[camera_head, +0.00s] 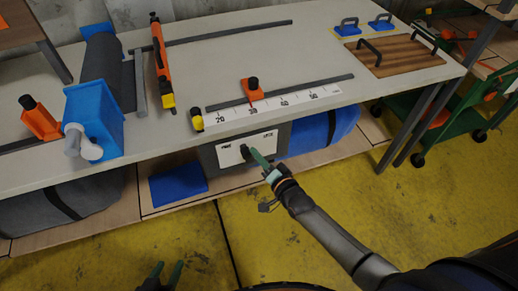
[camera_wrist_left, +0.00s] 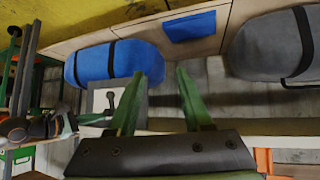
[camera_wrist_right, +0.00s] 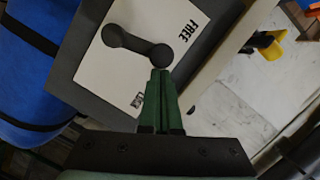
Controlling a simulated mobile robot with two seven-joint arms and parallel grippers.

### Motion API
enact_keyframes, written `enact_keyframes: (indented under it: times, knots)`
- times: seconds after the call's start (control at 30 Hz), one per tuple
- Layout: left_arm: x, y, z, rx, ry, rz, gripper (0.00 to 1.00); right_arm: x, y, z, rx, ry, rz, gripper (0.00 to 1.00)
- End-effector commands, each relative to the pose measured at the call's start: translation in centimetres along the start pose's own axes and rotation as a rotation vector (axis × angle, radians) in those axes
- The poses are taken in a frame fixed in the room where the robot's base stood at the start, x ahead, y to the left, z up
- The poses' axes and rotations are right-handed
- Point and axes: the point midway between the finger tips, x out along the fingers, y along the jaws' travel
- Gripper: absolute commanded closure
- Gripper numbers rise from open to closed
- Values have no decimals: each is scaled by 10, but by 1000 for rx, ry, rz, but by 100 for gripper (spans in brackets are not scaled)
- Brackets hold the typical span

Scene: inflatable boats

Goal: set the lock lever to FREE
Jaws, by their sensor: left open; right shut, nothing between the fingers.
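The lock panel (camera_head: 232,152) is a white plate on a grey box under the table's front edge, with FREE printed at its left and a second label at its right. The black lock lever (camera_wrist_right: 137,44) shows on the plate in the right wrist view; its rounded end near my fingers lies between the FREE print and the LOCK print. My right gripper (camera_wrist_right: 161,72) is shut and empty, its tips at or very near that end; contact is unclear. It also shows in the head view (camera_head: 253,153). My left gripper (camera_head: 168,268) is open and empty, low in front of the table.
The white table (camera_head: 330,75) above holds an orange slider on a ruler (camera_head: 270,104), a blue clamp block (camera_head: 95,115) and an orange tool (camera_head: 160,60). A blue roll (camera_head: 325,130) lies right of the panel. A blue pad (camera_head: 178,186) lies left on the shelf.

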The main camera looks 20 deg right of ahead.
Motion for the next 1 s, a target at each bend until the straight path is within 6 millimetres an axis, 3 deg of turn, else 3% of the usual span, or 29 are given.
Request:
enact_keyframes:
  times: [0.4, 1.0]
  knots:
    - [-17, -10, 8, -15, -24, -29, 50, 5, -13, 23, -301, -1, 79, 100]
    - [-18, -10, 5, -15, -17, -31, 50, 8, -15, 32, -299, 0, 76, 100]
